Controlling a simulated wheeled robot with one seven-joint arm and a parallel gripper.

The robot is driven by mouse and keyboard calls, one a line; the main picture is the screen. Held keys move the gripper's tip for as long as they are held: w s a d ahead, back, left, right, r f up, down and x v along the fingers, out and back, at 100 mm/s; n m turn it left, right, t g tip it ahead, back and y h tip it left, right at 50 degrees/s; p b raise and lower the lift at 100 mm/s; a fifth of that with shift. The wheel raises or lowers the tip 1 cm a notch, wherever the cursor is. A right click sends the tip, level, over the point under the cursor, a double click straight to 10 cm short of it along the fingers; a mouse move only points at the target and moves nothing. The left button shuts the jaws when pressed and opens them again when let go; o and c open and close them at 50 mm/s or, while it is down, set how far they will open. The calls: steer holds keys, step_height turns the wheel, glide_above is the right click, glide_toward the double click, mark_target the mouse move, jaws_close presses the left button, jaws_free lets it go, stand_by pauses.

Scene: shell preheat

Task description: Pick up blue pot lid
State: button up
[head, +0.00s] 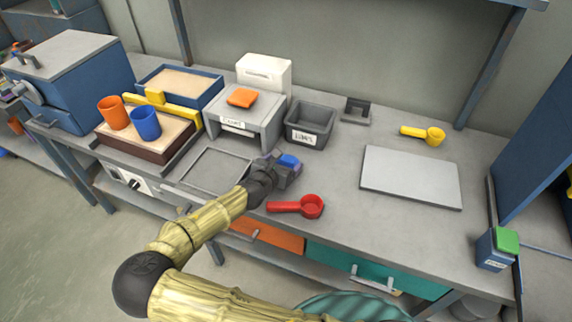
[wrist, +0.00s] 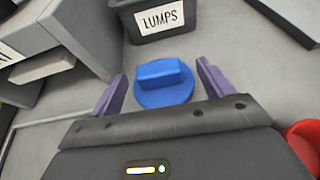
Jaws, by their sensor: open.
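The blue pot lid (wrist: 164,88) is a round disc with a raised bar handle. In the wrist view it lies flat on the grey bench between my two purple fingers, just beyond the palm. My gripper (wrist: 160,90) is open, with a finger on each side of the lid, and no contact is visible. In the head view the lid (head: 289,160) shows as a small blue patch at my gripper (head: 288,168), which hides the rest of it.
The dark LUMPS bin (head: 311,124) stands just behind the lid. A red scoop (head: 312,206) lies to its right front. A grey plate (head: 411,178) lies farther right. A grey stand (head: 245,118) with an orange piece is at the back left. Blue and orange cups (head: 146,122) stand farther left.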

mark_target(288, 157)
steer(key=shift+x, duration=2.55)
steer(key=shift+w+a, duration=0.1)
steer(key=c, duration=1.1)
